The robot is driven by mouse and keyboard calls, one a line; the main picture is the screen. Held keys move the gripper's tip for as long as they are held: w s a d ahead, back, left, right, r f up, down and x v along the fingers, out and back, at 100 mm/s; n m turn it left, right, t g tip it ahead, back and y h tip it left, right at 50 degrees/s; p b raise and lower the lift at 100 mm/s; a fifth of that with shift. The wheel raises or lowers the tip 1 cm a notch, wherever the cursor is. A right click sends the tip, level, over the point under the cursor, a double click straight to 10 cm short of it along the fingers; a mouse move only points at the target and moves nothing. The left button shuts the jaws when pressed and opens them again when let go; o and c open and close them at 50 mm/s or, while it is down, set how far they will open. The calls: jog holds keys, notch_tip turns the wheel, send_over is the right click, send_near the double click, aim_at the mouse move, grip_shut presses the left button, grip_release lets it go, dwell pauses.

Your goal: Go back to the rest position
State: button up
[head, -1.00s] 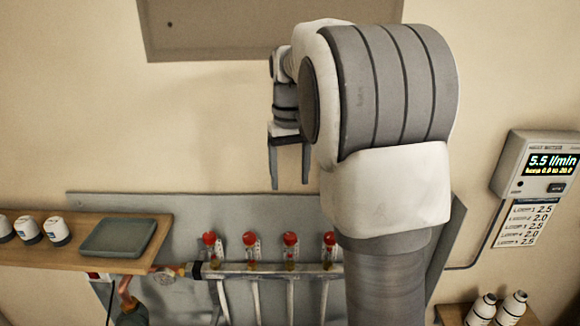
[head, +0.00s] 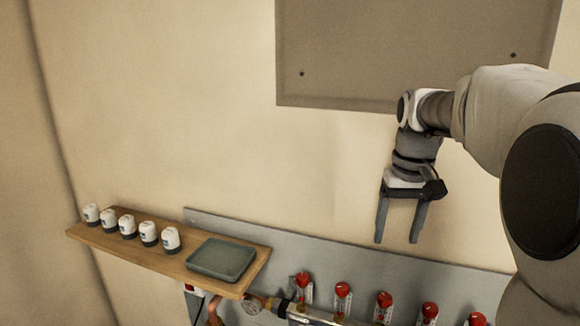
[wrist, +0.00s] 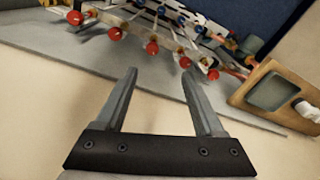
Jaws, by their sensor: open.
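My gripper (head: 398,238) is open and empty, fingers pointing down, in front of the beige wall and above the grey backing panel. In the wrist view my gripper's two fingers (wrist: 165,90) stand apart with nothing between them. My arm hides the right part of the panel.
A wooden shelf (head: 150,253) at left holds several white-capped bottles (head: 149,233) and a grey-green tray (head: 222,258). A grey-brown wall panel (head: 400,60) is behind the arm. The wall between shelf and panel is bare.

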jog(key=s+a+f+t, duration=0.1)
jog(key=s+a, duration=0.1)
jog(key=s, duration=0.4)
jog(key=s+a+f+t, duration=0.1)
jog(key=s+a+t, duration=0.1)
jog(key=s, duration=0.5)
jog(key=s+a+f+n+t, duration=0.1)
jog(key=s+a+f, duration=0.1)
jog(key=s, duration=0.5)
jog(key=shift+a+t, duration=0.3)
jog(key=shift+a, duration=0.55)
jog(key=shift+r, duration=0.1)
jog(key=w+d+r+n+g+p, duration=0.1)
jog(key=w+d+r+p, duration=0.15)
jog(key=w, duration=0.25)
jog(key=w+d+r+g+p, duration=0.1)
jog(key=w+r+g, duration=0.15)
jog(key=w, duration=0.35)
jog(key=n+g+p, duration=0.2)
jog(key=p, duration=0.2)
send_near(386, 297)
notch_tip(386, 297, down, 8)
jog(key=shift+f, duration=0.25)
